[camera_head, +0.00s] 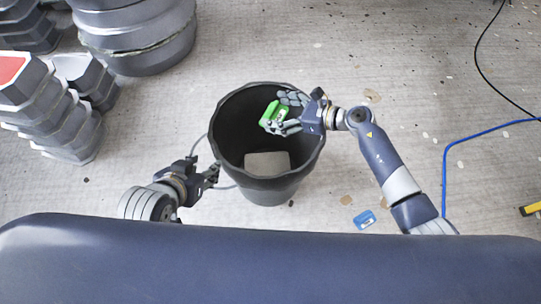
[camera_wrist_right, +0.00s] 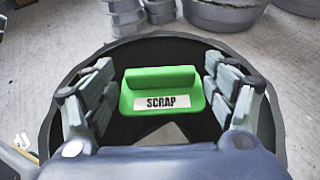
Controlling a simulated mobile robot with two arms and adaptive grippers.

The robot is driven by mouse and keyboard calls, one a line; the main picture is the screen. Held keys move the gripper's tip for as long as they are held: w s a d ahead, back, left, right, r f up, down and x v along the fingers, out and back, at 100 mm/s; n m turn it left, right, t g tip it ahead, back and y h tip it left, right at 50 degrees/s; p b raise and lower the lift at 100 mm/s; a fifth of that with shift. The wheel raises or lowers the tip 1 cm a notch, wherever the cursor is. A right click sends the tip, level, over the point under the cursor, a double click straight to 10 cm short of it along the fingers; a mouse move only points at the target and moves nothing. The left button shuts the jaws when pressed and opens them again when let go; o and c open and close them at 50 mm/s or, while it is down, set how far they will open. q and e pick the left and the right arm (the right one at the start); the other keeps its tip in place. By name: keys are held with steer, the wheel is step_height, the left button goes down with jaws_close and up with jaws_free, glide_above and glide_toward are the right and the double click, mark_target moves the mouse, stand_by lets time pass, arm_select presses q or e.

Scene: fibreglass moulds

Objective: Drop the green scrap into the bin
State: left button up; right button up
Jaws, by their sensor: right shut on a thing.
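The black bin (camera_head: 268,192) stands on the floor in the middle of the head view, with a pale patch at its bottom. My right gripper (camera_head: 283,112) is over the bin's opening, shut on the green scrap (camera_head: 270,116). In the right wrist view the green scrap (camera_wrist_right: 162,92) carries a white label reading "SCRAP" and sits between the fingers of the right gripper (camera_wrist_right: 160,95), with the dark bin opening around and below it. My left gripper (camera_head: 211,174) is beside the bin's left side; its finger opening is too small to make out.
Grey stacked moulds (camera_head: 50,110) stand at the left, with a large round grey mould (camera_head: 135,40) at the top left. A small blue object (camera_head: 364,219) lies on the floor right of the bin. A blue hose (camera_head: 444,170) runs at the right. Specks litter the floor.

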stand_by(0.3)
steer(key=o, duration=0.9)
steer(key=shift+v, duration=6)
steer(key=shift+a+r, duration=0.1)
